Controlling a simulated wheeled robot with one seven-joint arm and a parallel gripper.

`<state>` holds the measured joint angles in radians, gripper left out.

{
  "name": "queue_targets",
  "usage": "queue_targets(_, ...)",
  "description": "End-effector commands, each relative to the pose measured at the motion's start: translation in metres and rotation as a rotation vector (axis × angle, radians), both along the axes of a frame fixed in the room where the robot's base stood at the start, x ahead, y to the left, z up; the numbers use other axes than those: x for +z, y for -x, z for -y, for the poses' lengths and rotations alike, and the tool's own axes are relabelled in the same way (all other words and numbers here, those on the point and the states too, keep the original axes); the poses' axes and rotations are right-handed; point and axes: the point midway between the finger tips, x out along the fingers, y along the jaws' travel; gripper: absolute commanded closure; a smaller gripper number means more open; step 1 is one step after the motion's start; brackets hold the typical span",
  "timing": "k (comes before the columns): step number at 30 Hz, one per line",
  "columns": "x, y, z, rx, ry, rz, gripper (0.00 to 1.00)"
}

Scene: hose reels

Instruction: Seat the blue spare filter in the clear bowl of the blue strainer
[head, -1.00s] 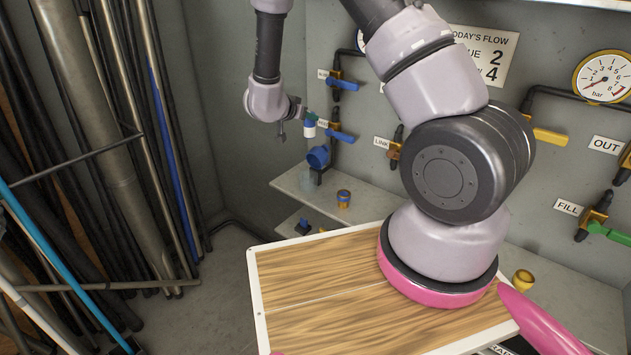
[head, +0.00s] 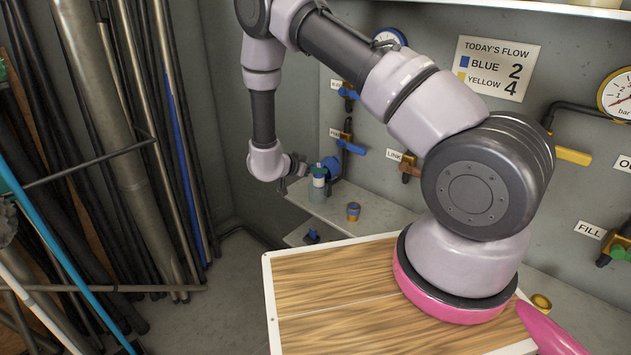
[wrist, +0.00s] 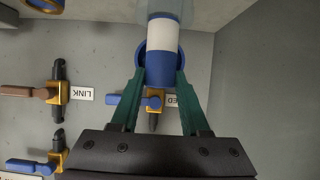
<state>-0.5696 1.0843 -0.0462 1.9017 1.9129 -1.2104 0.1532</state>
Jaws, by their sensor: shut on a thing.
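The spare filter (head: 319,181), white with blue ends, is upright in my gripper (head: 318,170), beside the blue strainer (head: 332,166). In the wrist view my green fingers (wrist: 160,88) close on the blue near end of the filter (wrist: 163,35). The clear bowl (head: 317,195) stands on the shelf just below the filter; it also shows pale at the top of the wrist view (wrist: 174,7). The filter's lower end overlaps the bowl's mouth in view; I cannot tell how deep it sits. The strainer's blue body (wrist: 141,62) shows behind the filter.
The grey shelf (head: 385,212) holds a blue-and-orange fitting (head: 353,211). A small blue part (head: 312,236) sits on the lower shelf. Valves with blue levers (head: 350,147) stick out from the wall above the strainer. Pipes lean at the left.

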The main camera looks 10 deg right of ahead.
Motion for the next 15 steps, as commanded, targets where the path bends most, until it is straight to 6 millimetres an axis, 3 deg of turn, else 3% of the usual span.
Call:
queue_targets(10, -0.045, 0.004, 0.0, -0.003, -0.006, -0.01, 1.0)
queue_targets(15, -0.049, 0.003, 0.0, -0.003, -0.007, -0.009, 1.0)
